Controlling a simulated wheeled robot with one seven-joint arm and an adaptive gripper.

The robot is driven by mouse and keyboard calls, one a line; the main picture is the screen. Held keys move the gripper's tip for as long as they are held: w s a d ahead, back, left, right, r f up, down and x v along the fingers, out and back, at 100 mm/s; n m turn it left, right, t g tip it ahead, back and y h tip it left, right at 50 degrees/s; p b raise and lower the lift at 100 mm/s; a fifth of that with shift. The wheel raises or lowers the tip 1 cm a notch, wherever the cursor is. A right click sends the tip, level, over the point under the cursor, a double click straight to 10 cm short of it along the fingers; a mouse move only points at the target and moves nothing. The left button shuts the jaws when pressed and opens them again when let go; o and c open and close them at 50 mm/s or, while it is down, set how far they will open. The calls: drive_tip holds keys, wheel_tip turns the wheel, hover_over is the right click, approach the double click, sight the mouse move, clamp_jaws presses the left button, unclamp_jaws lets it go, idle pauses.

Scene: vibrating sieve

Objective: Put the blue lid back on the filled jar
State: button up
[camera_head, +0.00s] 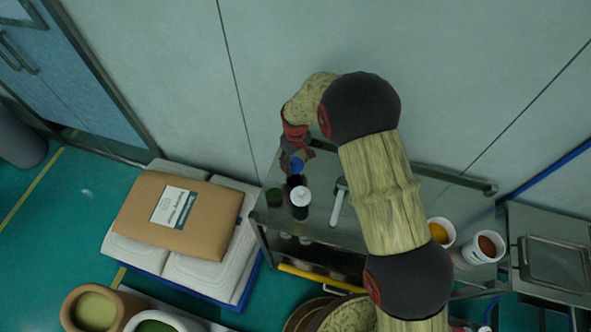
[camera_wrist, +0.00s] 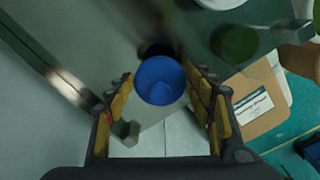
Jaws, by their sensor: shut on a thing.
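My gripper (camera_wrist: 162,85) has its two yellow-padded fingers on either side of the round blue lid (camera_wrist: 160,80), shut on it. In the head view my gripper (camera_head: 294,160) is small and partly hidden by my wrist, above the left part of the metal table. A round dark-green jar (camera_head: 274,196) stands near the table's left end; it also shows in the wrist view (camera_wrist: 238,43), up and right of the lid and apart from it. Whether its green top is the contents or a cover is hard to tell. A dark shape behind the lid is unclear.
A dark bottle with a white top (camera_head: 300,199) stands close to the green jar. A white-handled tool (camera_head: 339,204) lies on the table (camera_head: 322,232). Two white cups (camera_head: 486,247) stand at the right. Stacked sacks (camera_head: 178,214) are left of the table; the wall is behind.

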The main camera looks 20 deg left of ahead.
sight(293, 162)
drive_tip(key=r, duration=0.3)
drive_tip(key=a+r, duration=0.1)
drive_tip(key=r, duration=0.1)
drive_tip(key=shift+s+r, duration=0.15)
drive_tip(key=shift+s, duration=0.1)
drive_tip(key=s+a+r+n+p, duration=0.1)
drive_tip(key=s+a+r+p, duration=0.15)
drive_tip(key=s+r, duration=0.5)
drive_tip(key=shift+m, duration=0.5)
drive_tip(key=shift+s+d+f+b, duration=0.15)
drive_tip(key=shift+s+f+b, duration=0.6)
drive_tip(key=shift+f, duration=0.8)
drive_tip(key=shift+s+d+f+b, duration=0.15)
drive_tip(key=shift+s+f+b, duration=0.6)
drive_tip(key=shift+f, duration=0.75)
drive_tip(key=shift+s+d+f+b, duration=0.15)
drive_tip(key=shift+s+f+b, duration=0.55)
drive_tip(key=shift+f, duration=0.85)
drive_tip(key=shift+f+b, duration=0.15)
drive_tip(key=shift+b, duration=0.3)
drive_tip(key=o, duration=0.9)
